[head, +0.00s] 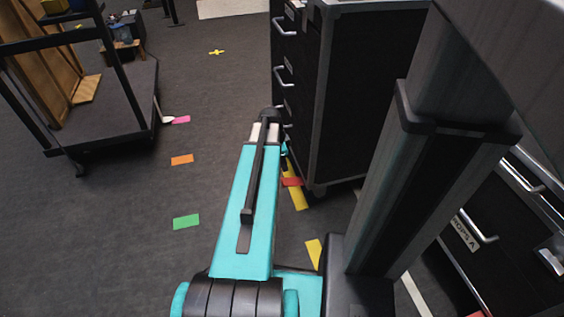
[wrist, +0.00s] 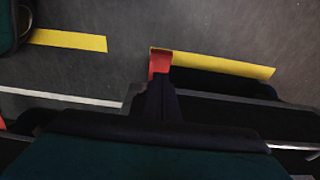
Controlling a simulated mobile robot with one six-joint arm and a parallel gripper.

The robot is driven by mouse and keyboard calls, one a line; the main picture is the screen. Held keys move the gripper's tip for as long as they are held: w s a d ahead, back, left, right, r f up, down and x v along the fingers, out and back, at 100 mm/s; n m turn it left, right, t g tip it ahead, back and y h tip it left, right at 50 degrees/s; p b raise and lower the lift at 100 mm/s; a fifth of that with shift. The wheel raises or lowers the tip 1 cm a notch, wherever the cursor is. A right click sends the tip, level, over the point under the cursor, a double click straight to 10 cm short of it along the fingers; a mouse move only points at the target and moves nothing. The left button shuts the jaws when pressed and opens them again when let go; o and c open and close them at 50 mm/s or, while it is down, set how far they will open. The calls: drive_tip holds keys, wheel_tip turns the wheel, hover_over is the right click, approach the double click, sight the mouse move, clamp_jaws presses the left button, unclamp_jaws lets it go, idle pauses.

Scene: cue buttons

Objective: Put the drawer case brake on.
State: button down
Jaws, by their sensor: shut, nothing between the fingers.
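The drawer case (head: 362,95) is a tall black cabinet with a grey metal frame, with silver drawer handles on its left side. A red brake pedal (head: 291,182) sticks out low at its base, just above the floor. In the wrist view the red pedal (wrist: 160,60) shows at the upper middle, against yellow floor tape. My gripper (wrist: 161,87) is shut and empty, its dark fingers pointing at the pedal and overlapping its near end. I cannot tell whether they touch it. In the head view the gripper is mostly hidden behind my teal arm.
A second black drawer case (head: 515,232) with a label stands at the lower right. A cart (head: 130,92) with wooden boards stands at the left. Yellow tape (head: 314,252) and coloured floor markers, including a green one (head: 186,222), lie flat.

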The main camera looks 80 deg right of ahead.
sight(286, 182)
wheel_tip(286, 182, down, 4)
drive_tip(key=shift+s+b, duration=0.1)
drive_tip(key=shift+b, duration=0.65)
drive_tip(key=shift+w+f+b, duration=0.25)
drive_tip(key=shift+f+b, duration=0.35)
drive_tip(key=shift+f, duration=0.55)
drive_tip(key=shift+a, duration=0.2)
drive_tip(key=shift+d, duration=0.1)
drive_tip(key=shift+s+f, duration=0.1)
